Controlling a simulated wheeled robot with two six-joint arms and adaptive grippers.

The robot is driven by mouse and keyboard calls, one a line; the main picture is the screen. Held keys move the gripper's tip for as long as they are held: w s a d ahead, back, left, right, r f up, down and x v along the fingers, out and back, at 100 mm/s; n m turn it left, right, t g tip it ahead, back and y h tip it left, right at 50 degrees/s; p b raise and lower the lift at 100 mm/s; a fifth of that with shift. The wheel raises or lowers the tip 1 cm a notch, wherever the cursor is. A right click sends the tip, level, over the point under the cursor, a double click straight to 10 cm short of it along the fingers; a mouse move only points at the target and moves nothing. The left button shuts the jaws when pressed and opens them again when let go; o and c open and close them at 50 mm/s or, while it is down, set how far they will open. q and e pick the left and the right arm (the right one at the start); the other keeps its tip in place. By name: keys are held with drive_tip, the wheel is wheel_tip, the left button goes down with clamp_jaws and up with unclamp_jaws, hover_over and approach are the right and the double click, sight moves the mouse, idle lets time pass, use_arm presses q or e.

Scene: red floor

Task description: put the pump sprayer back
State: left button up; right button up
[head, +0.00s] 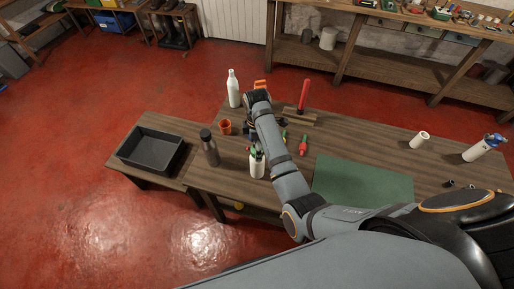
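A white bottle with a blue top (482,149), which looks like the pump sprayer, stands at the right end of the wooden workbench (345,140) in the head view. My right arm reaches in from the lower right across the bench. An orange object (260,84) shows just behind the wrist, partly hidden. My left gripper is not in view.
A black tray (133,158) sits at the left end. A white bottle (234,90), orange cup (226,127), dark grey bottle (209,149) and white tool holder (257,168) stand near the arm. A red upright object (304,97) stands behind. A green mat (365,183) and white cylinder (419,140) lie right.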

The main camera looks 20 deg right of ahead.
wheel_tip(320, 180, up, 4)
drive_tip(key=shift+w+a+r+b, duration=0.1)
drive_tip(key=shift+w+r+b, duration=0.05)
drive_tip(key=shift+b, duration=0.2)
wheel_tip(320, 180, up, 6)
drive_tip(key=p, duration=0.4)
drive_tip(key=shift+r+p, duration=0.35)
drive_tip(key=shift+p, duration=0.15)
drive_tip(key=shift+f, duration=0.1)
